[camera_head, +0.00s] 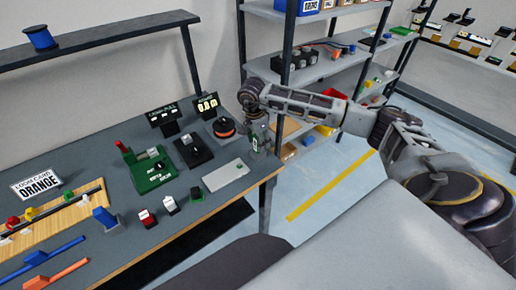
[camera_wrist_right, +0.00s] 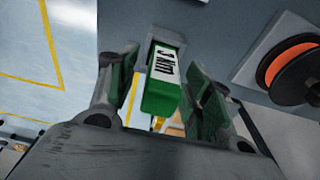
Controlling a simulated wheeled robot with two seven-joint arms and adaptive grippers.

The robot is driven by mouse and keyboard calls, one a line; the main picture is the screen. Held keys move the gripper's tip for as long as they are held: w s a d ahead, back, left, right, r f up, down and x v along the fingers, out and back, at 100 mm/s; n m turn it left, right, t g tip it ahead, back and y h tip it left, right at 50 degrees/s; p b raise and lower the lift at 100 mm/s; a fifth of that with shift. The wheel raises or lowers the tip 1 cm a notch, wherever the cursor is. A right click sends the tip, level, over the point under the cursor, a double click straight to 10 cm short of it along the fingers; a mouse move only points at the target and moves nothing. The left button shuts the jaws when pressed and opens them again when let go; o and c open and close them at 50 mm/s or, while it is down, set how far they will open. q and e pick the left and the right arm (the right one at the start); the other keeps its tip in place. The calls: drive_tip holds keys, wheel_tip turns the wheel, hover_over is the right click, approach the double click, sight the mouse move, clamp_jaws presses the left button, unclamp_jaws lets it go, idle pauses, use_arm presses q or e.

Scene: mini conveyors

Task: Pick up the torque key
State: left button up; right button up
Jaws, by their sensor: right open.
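The torque key (camera_wrist_right: 160,90) is a green block with a white label that seems to read 3 Nm. In the right wrist view it lies between the two fingers of my right gripper (camera_wrist_right: 160,100), with a gap visible on each side. Its far end meets a grey piece. In the head view my right gripper (camera_head: 258,141) points down at the bench's right back edge, and the key there is mostly hidden by the fingers. The gripper is open around the key. My left gripper is not in view.
A shelf rack (camera_head: 290,60) stands behind my arm. The floor right of the bench is open.

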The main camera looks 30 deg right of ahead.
drive_tip(key=shift+f, duration=0.45)
clamp_jaws()
idle(0.3)
